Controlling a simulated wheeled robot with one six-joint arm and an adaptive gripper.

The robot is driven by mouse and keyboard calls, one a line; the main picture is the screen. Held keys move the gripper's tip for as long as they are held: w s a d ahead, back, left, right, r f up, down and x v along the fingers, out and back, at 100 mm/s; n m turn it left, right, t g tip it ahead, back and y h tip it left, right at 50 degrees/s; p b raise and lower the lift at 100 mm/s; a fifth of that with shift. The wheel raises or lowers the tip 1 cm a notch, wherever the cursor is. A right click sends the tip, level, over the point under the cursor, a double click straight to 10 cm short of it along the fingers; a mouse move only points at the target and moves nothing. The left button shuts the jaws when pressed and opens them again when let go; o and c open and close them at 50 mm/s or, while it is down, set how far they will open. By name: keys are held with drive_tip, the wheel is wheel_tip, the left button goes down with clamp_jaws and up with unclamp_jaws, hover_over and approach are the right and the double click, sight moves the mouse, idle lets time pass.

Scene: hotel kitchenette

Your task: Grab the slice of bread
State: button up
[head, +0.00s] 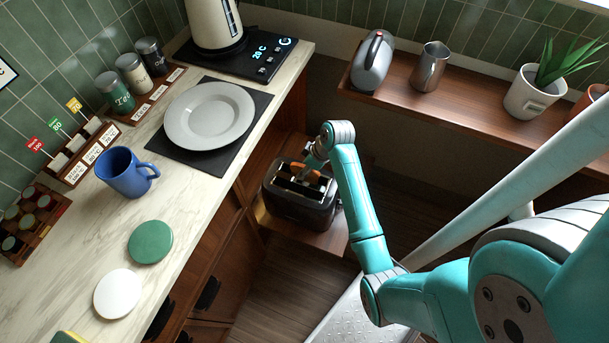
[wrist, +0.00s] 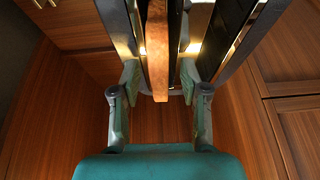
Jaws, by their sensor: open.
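The slice of bread (head: 303,172) shows brown-orange, sticking up from the slots of a black toaster (head: 296,206) on a low wooden shelf. In the wrist view the bread (wrist: 157,45) is seen edge-on as a thin upright strip beside the toaster's dark slots. My gripper (wrist: 159,78) is open, with one finger on each side of the bread and a visible gap to it on both sides. In the head view my gripper (head: 311,164) is right above the toaster and partly hides the bread.
The counter at left holds a white plate (head: 210,115) on a dark mat, a blue mug (head: 124,174), a kettle (head: 214,22) and several jars. A wooden shelf (head: 470,105) at the back right carries a metal pitcher (head: 430,66) and a plant. Cabinet fronts stand close left of the toaster.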

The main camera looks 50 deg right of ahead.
drive_tip(key=shift+w+f, duration=0.1)
drive_tip(key=shift+f, duration=0.1)
clamp_jaws()
drive_tip(key=shift+r, duration=0.1)
